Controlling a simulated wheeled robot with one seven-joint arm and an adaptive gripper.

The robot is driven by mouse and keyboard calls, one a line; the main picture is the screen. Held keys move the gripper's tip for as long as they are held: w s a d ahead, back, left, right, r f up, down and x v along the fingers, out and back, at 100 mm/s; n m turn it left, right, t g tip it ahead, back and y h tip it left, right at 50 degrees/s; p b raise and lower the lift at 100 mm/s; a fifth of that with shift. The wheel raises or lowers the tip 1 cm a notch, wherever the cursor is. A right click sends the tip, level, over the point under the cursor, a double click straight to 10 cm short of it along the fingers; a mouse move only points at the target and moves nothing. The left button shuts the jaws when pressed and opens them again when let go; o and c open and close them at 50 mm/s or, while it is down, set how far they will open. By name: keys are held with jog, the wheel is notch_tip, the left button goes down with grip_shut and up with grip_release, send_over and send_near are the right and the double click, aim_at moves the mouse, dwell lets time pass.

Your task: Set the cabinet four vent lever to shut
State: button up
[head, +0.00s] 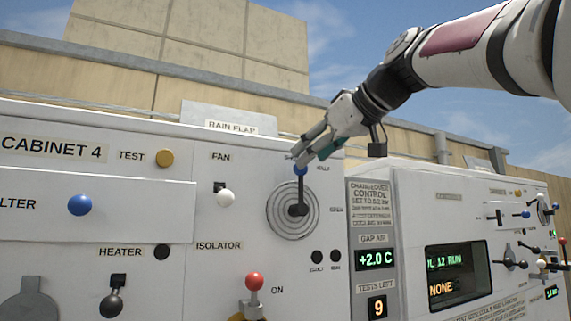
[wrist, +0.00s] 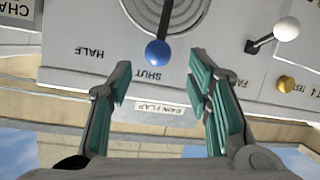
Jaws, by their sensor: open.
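The cabinet four vent lever is a dark arm with a blue knob (head: 300,170) on a ringed round dial (head: 293,210). It stands about upright in the head view. In the wrist view, where the panel appears upside down, the blue knob (wrist: 157,53) lines up with the SHUT label (wrist: 153,75); the HALF label (wrist: 90,52) is off to the left. My gripper (head: 312,150) is at the knob in the head view and hides part of the SHUT label. In the wrist view my gripper (wrist: 160,85) is open, its green-padded fingers apart, with the knob just beyond the gap between their tips. I see no contact.
A white fan switch (head: 225,198), a yellow test button (head: 164,158) and a blue filter knob (head: 80,205) are left of the dial. A red-topped isolator lever (head: 254,281) is below. The gap air display (head: 377,260) is to the right. A RAIN FLAP plate (head: 232,126) tops the panel.

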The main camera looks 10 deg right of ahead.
jog(key=v, duration=0.6)
jog(key=shift+s, duration=0.2)
jog(key=shift+r, duration=0.1)
jog(key=s+d+f+m+g+h, duration=0.1)
jog(key=s+f, duration=0.5)
jog(key=f, duration=1)
jog(key=s+d+f+m+g+h, duration=0.1)
jog(key=s+f+m+g+h, duration=0.2)
jog(key=s+f, duration=0.4)
jog(key=s+d+f+m+g+h, duration=0.1)
jog(key=s+f, duration=0.6)
jog(key=f, duration=1.8)
jog(key=m+g+h, duration=0.1)
jog(key=m+g, duration=0.1)
jog(key=shift+s+f+m+g, duration=0.25)
jog(key=shift+f+m+g, duration=0.05)
jog(key=shift+f, duration=0.1)
